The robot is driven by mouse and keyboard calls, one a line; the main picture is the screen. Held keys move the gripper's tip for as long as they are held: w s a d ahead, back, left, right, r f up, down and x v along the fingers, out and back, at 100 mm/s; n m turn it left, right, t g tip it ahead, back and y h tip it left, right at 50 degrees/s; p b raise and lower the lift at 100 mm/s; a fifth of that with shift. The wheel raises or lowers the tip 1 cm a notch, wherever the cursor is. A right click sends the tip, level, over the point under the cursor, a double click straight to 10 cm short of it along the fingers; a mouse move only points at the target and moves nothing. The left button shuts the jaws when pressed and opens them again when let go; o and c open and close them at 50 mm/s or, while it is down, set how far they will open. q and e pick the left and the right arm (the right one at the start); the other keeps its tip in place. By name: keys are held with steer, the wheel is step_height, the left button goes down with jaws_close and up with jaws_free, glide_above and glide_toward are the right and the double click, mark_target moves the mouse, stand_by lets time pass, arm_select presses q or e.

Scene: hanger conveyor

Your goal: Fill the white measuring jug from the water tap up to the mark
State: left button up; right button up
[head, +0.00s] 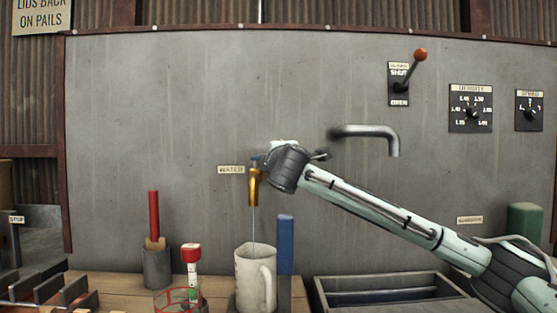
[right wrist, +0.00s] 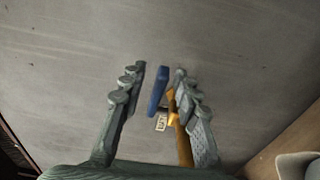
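The white measuring jug (head: 251,277) stands upright on the bench below the brass water tap (head: 255,188), handle to the right. A thin stream (head: 254,226) runs from the spout into the jug. The water level and the mark cannot be made out. My right gripper (head: 275,164) is at the top of the tap. In the right wrist view its fingers (right wrist: 160,74) stand apart on either side of the blue tap handle (right wrist: 158,91), with gaps visible. The jug's rim (right wrist: 298,160) shows at the lower right there. My left gripper is not in view.
A blue upright piece (head: 285,244) stands close right of the jug. A red-topped item (head: 191,255) and a grey holder (head: 156,268) stand left. A larger bent pipe (head: 372,132) and a red-knobbed lever (head: 412,70) are on the wall. A sunken trough (head: 385,294) lies right.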

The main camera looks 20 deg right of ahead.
steer(key=v, duration=1.2)
stand_by(0.9)
steer(key=shift+c, duration=0.6)
